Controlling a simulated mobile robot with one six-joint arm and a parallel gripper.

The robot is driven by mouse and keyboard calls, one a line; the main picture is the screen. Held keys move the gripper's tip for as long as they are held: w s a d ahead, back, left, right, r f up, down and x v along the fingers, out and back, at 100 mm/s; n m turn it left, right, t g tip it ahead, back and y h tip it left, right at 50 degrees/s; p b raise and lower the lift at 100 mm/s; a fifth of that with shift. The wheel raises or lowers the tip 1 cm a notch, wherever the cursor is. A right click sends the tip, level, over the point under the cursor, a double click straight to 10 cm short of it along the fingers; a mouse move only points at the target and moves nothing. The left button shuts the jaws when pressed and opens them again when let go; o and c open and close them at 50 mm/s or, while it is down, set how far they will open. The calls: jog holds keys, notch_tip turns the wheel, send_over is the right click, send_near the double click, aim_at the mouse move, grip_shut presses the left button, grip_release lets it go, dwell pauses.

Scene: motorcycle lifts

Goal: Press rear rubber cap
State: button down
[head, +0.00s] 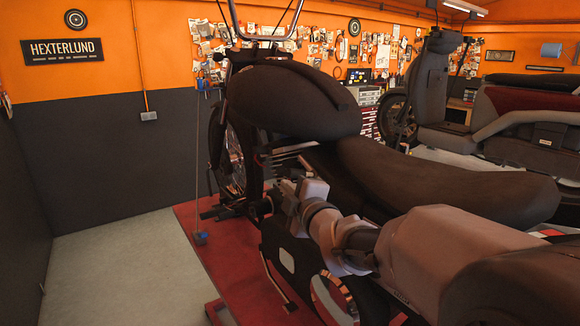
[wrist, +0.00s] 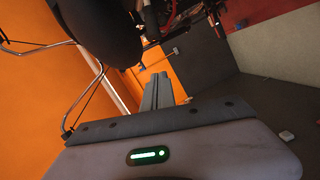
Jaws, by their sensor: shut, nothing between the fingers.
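My gripper (wrist: 158,92) is shut and empty; its two grey fingers lie together in the wrist view. In the head view my arm reaches from the lower right along the motorcycle's near side, and I cannot make out the fingertips there. The dark motorcycle (head: 290,102) stands on a red lift platform (head: 190,218). Its long dark seat (head: 440,180) shows behind my arm. In the wrist view part of the motorcycle (wrist: 112,30) is at the top, beyond the fingers. I cannot make out a rear rubber cap in either view.
The pale floor (head: 110,260) on the left is clear up to the dark wall. A second motorcycle (head: 530,110) stands at the right.

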aim_at(295, 175)
jog(key=w+p, duration=0.1)
jog(key=w, duration=0.2)
jog(key=w+f, duration=0.1)
jog(key=w, duration=0.3)
jog(key=w+p, duration=0.1)
jog(key=w, duration=0.3)
jog(key=shift+w+a+f+p, duration=0.2)
jog(key=shift+f+p, duration=0.1)
jog(key=shift+f, duration=0.05)
jog(key=shift+d+f, duration=0.1)
jog(key=shift+d, duration=0.05)
jog(key=shift+w, duration=0.1)
jog(key=w+d, duration=0.1)
jog(key=d+f, duration=0.1)
jog(key=shift+w+d, duration=0.35)
jog(key=shift+w, duration=0.05)
jog(key=shift+a, duration=0.1)
jog(key=shift+b, duration=0.3)
